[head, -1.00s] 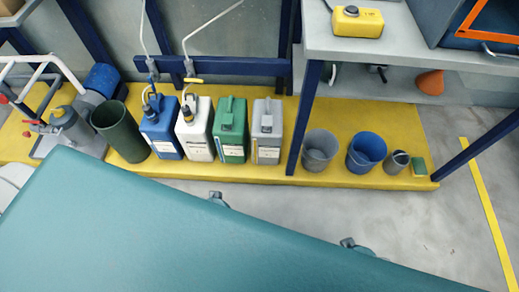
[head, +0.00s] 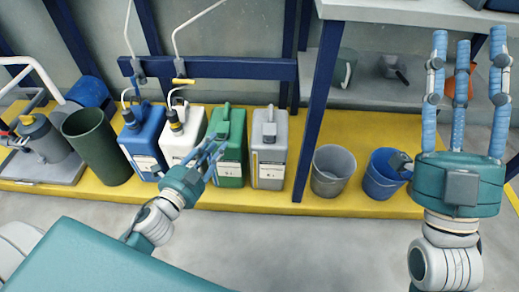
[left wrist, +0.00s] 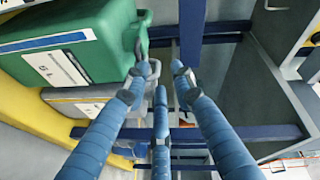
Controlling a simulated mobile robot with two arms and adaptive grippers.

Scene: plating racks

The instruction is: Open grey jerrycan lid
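The grey jerrycan (head: 271,165) stands upright on the yellow platform, right of the green jerrycan (head: 231,165). Its grey lid (head: 269,130) is on top and looks closed. In the left wrist view the grey jerrycan (left wrist: 62,106) shows partly behind the green jerrycan (left wrist: 75,40). My left gripper (head: 214,152) is in front of the white and green jerrycans, left of the grey one, with its fingers apart and empty. Its fingers also show in the left wrist view (left wrist: 160,78). My right gripper (head: 465,50) is raised at the right, fingers spread and empty, away from the jerrycans.
A blue jerrycan (head: 144,140) and a white jerrycan (head: 182,138), both with hoses, stand left of the green one. A dark blue post (head: 318,110) rises right of the grey jerrycan. A grey bucket (head: 333,172) and a blue bucket (head: 382,180) stand beyond it.

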